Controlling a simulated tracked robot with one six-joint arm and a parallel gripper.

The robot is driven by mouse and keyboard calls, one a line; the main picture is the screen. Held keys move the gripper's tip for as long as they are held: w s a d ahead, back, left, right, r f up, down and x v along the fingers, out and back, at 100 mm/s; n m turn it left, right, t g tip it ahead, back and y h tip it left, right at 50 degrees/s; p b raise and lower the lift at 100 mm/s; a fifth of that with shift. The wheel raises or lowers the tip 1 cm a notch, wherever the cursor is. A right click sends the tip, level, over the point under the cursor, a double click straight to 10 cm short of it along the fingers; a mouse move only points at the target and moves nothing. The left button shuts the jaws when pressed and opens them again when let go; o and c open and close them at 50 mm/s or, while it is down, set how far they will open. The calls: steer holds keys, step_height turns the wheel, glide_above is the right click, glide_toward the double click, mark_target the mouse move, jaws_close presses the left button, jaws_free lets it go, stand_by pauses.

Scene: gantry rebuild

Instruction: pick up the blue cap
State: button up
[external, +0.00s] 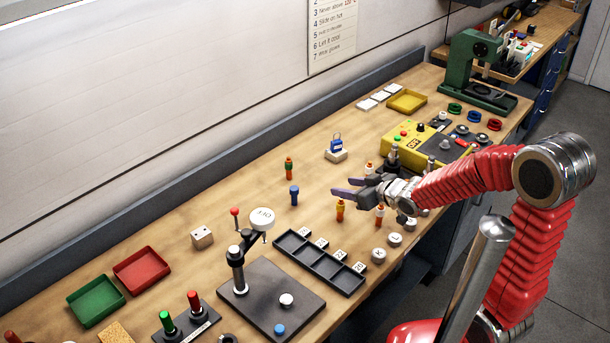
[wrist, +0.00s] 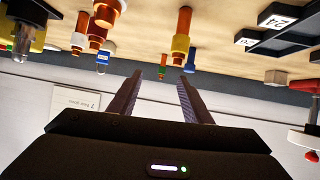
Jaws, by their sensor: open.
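A small round blue cap (external: 279,329) lies near the front edge of a dark plate (external: 258,306) in the external view, close to a white round knob (external: 286,299). I cannot make out this cap in the wrist view. My gripper (external: 345,188) is open and empty, above the middle of the bench, to the right of and farther back than the cap. Its two dark fingers also show in the wrist view (wrist: 160,76), well apart with nothing between them.
The wrist picture is upside down. Near my gripper stand a blue cylinder (external: 294,196), an orange-yellow one (external: 340,210) and a blue padlock (external: 336,144) on a block.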

steer(key=n+y, duration=0.1)
steer(key=y, duration=0.1)
glide_toward(298, 191)
steer(key=s+d+r, duration=0.1)
steer(key=d, duration=0.1)
steer(key=shift+r+g, duration=0.1)
steer(key=shift+g, duration=0.2)
steer(key=shift+x, duration=3.95)
steer(key=shift+w+a, duration=0.2)
steer(key=shift+a, duration=0.1)
steer(key=shift+x, duration=2.65)
steer(key=shift+s+a, duration=0.1)
steer(key=shift+s, duration=0.05)
